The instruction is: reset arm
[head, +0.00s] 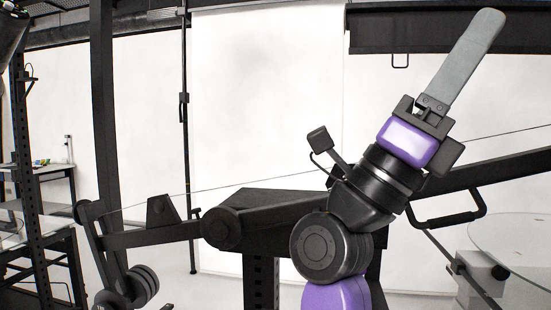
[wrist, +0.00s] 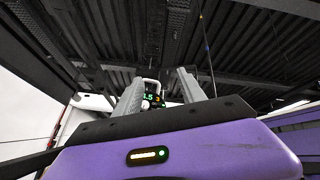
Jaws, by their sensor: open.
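My arm rises at the right of the head view, folded up with purple and black links. My gripper (head: 486,22) is at its top, raised and pointing up and to the right. There its grey fingers line up edge-on, so the gap does not show. In the wrist view my gripper (wrist: 158,84) has its two grey fingers apart, with nothing held between them. Behind the gap are the dark ceiling and a small object with green lit marks, too small to make out.
A black machine frame (head: 270,212) with long beams stands close behind and beside my arm. A black handle (head: 452,216) and a round, clear tabletop (head: 520,240) are at the right. A dark rail (head: 420,28) hangs behind the gripper. Tables (head: 45,170) stand far left.

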